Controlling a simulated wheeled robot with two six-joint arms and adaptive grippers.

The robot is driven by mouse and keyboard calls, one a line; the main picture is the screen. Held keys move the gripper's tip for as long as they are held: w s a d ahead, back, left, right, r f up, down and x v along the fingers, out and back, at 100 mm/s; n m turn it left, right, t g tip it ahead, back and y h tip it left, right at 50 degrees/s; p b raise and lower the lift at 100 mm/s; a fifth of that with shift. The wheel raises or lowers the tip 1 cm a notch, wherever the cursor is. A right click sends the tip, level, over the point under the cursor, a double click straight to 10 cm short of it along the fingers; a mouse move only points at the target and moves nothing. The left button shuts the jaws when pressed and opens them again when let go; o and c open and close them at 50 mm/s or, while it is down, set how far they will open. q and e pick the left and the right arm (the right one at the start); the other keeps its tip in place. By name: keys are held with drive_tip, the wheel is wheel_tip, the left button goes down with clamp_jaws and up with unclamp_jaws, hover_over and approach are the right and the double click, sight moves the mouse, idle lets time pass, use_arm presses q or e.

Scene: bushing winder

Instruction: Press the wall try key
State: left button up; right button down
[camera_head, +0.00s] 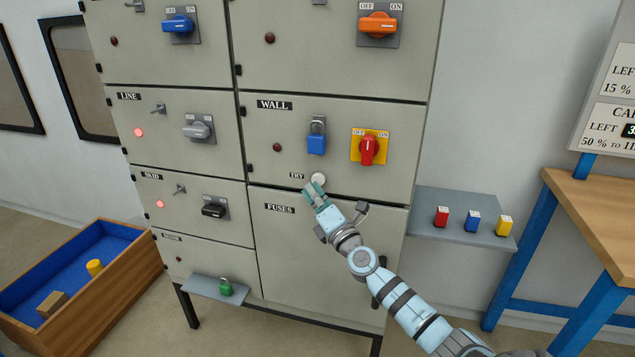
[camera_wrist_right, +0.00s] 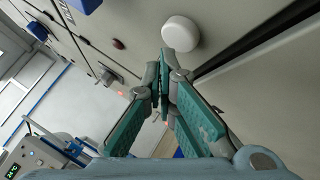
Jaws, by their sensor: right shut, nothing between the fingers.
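The wall try key is a round white button (camera_head: 318,179) beside the small TRY label, low on the grey WALL panel (camera_head: 230,130). It also shows in the right wrist view (camera_wrist_right: 181,33), just beyond the fingertips. My right gripper (camera_head: 315,190) is shut and empty, with its green-padded fingertips just below the button in the head view. In the right wrist view its fingertips (camera_wrist_right: 167,58) are close to the button; I cannot tell whether they touch it. My left gripper is not in view.
On the WALL panel are a blue padlock (camera_head: 316,144) and a red switch (camera_head: 367,149) on a yellow plate. A shelf (camera_head: 460,230) at right holds red, blue and yellow blocks. A green padlock (camera_head: 226,287) sits on a lower shelf. A wooden bin (camera_head: 120,275) stands at left.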

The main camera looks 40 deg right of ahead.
drive_tip(key=shift+w+d, duration=0.2)
drive_tip(key=shift+d, duration=0.05)
drive_tip(key=shift+w+d+b, duration=0.25)
drive_tip(key=shift+d+b, duration=0.1)
drive_tip(key=shift+b, duration=0.2)
idle(0.4)
idle(0.4)
drive_tip(key=shift+s+a+p, duration=0.5)
drive_tip(key=shift+a+p, duration=0.05)
drive_tip(key=shift+a, duration=0.15)
drive_tip(key=shift+a, duration=0.1)
drive_tip(key=shift+s+a+p, duration=0.65)
drive_tip(key=shift+s+a, duration=0.1)
drive_tip(key=shift+a, duration=0.25)
drive_tip(key=shift+s+a+p, duration=0.65)
drive_tip(key=shift+s+a, duration=0.05)
drive_tip(key=shift+a, duration=0.25)
